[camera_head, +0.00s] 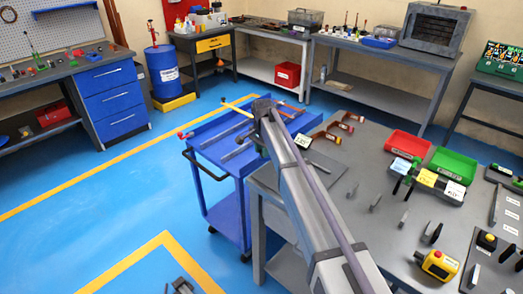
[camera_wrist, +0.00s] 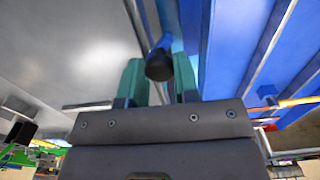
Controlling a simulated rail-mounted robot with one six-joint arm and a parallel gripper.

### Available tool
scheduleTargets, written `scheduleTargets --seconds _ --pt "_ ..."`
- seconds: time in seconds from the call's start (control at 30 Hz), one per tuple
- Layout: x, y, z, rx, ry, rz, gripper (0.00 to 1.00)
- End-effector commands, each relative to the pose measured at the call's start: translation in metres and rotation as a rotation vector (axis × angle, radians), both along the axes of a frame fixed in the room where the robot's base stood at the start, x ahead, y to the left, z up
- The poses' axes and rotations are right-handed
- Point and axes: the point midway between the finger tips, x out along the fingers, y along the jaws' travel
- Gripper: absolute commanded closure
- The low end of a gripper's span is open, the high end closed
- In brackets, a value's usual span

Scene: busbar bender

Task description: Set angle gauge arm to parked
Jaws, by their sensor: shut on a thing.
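My gripper (camera_wrist: 158,82) has two teal fingers in the wrist view. They are shut on a dark, round-ended handle (camera_wrist: 158,66) with a blue shaft behind it. I cannot tell for sure whether this handle belongs to the angle gauge arm. The gauge's scale and parked mark cannot be made out in either view. In the head view my arm reaches from the lower right to the edge between the grey table (camera_head: 345,215) and the blue cart (camera_head: 215,165). My fingers and what they hold are hidden there behind the arm's end.
A yellow rod (camera_head: 236,107) shows beside my arm's end. Rust-brown handled tools (camera_head: 326,137), a red bin (camera_head: 408,144), a green bin (camera_head: 453,165) and a yellow box (camera_head: 437,264) are on the table. Blue floor (camera_head: 130,215) is open to the left.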

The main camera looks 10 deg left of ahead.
Motion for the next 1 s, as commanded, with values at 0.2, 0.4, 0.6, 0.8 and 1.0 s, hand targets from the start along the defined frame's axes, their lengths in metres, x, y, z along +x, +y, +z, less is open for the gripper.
scheduleTargets --seconds 0.2,0.4,0.6,0.8,1.0 --pt "0.003 0.000 0.001 0.001 -0.006 0.001 0.60" --pt "0.002 0.000 0.000 0.001 -0.004 0.001 0.45" --pt "0.002 0.000 0.002 0.000 -0.004 0.002 0.45" --pt "0.001 0.000 0.030 0.001 -0.003 0.002 0.45" --pt "0.002 0.000 0.082 0.000 -0.004 0.001 0.45"
